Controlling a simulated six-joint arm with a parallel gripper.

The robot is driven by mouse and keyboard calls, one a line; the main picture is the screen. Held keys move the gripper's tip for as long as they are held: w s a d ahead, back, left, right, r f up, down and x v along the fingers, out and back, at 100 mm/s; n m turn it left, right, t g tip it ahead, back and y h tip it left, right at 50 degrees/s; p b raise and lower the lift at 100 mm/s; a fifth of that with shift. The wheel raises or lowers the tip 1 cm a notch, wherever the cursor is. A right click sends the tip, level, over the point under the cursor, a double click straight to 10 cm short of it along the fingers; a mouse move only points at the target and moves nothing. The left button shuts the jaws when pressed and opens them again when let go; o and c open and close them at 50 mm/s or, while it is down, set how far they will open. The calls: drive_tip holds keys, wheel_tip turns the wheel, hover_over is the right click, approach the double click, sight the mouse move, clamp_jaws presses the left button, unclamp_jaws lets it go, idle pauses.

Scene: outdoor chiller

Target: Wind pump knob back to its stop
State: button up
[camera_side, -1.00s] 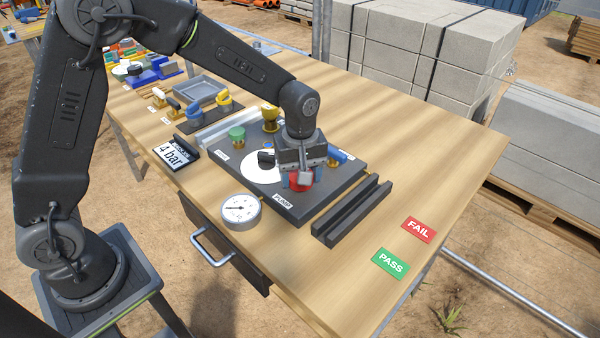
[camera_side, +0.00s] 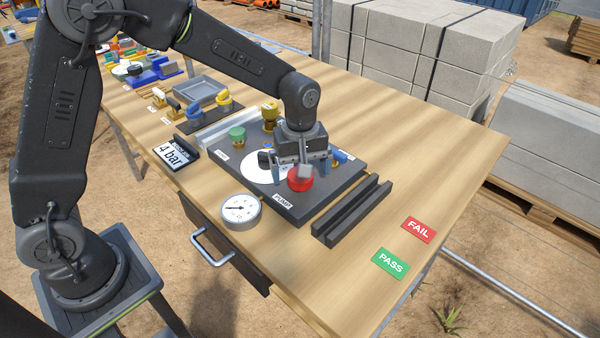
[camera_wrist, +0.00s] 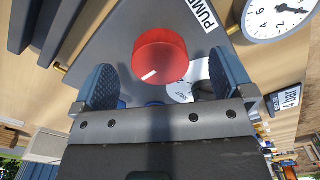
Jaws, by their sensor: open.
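The red pump knob (camera_side: 300,179) stands on the dark grey panel (camera_side: 335,190), close to the PUMP label (camera_side: 283,198). In the wrist view the knob (camera_wrist: 160,56) shows a white pointer line aimed down and left in the picture. My gripper (camera_side: 300,172) is open above the knob, its blue fingers spread to either side. In the wrist view the fingers of my gripper (camera_wrist: 163,80) stand apart from the knob with clear gaps. A round gauge (camera_side: 240,210) with a white dial stands at the panel's front left.
A black slotted rail (camera_side: 352,211) lies right of the panel. A 4 bar sign (camera_side: 176,154) stands left. PASS (camera_side: 390,263) and FAIL (camera_side: 419,230) plates lie on clear wood at right.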

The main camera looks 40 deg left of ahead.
drive_tip(key=shift+r, duration=2.75)
drive_tip(key=shift+r, duration=0.1)
wheel_tip(320, 180, up, 13)
drive_tip(key=s+a+r+m+t, duration=0.1)
drive_tip(key=s+a+m+t, duration=0.15)
drive_tip(key=s, duration=0.35)
drive_tip(key=s+a+r+m+t, duration=0.1)
drive_tip(key=s+a+m, duration=0.1)
drive_tip(key=s+m, duration=0.3)
drive_tip(key=s+a+f+m+t, duration=0.1)
drive_tip(key=s+f+m, duration=0.3)
drive_tip(key=s, duration=0.6)
drive_tip(key=shift+s+a+f+t, duration=0.35)
drive_tip(key=shift+f+t, duration=0.2)
drive_tip(key=shift+f, duration=0.35)
drive_tip(key=shift+c, duration=0.4)
